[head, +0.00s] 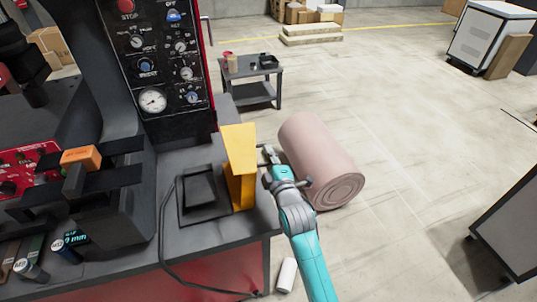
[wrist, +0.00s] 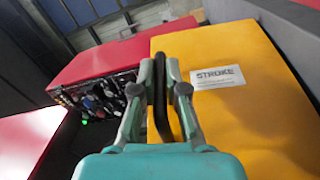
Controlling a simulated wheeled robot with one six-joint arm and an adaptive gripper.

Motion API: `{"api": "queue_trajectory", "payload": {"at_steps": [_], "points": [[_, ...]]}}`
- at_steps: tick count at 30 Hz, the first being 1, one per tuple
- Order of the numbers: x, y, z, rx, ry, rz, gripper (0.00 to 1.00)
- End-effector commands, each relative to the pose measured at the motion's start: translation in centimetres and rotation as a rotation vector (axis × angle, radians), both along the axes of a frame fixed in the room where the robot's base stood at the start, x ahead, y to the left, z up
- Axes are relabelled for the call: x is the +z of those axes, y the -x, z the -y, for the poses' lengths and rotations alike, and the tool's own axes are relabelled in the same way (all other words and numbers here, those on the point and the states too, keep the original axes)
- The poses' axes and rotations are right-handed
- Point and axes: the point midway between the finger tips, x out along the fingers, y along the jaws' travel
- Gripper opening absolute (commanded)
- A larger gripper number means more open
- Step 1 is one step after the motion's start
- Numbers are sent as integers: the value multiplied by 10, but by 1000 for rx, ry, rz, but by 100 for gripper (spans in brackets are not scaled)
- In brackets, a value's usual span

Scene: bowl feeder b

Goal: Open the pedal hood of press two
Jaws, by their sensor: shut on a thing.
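The yellow pedal hood (head: 240,165) stands roughly upright at the right side of a dark pedal plate (head: 200,192) on the press bench. The dark pedal is uncovered in the head view. In the wrist view the hood's yellow face (wrist: 235,110) fills the right half, with a white label reading "STROKE" (wrist: 218,77). My gripper (head: 267,157) is at the hood's right side. In the wrist view my gripper (wrist: 160,70) is shut on a dark bar-like handle (wrist: 162,118) in front of the yellow face. How the handle joins the hood is hidden.
The press control panel (head: 160,65) with knobs and a gauge rises behind the pedal. A black cable (head: 170,265) runs along the bench front. A pink roll (head: 320,160) lies on the floor right of my gripper. A small grey table (head: 250,75) stands behind.

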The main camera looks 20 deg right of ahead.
Motion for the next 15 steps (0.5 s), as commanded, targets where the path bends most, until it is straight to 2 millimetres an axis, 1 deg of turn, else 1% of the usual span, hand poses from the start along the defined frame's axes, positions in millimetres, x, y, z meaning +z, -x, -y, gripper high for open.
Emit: {"api": "queue_trajectory", "payload": {"at_steps": [7,10,15], "points": [[19,0,-25,4,154,0,0],[22,0,-29,1,189,0,0],[22,0,-28,0,191,-1,0]]}}
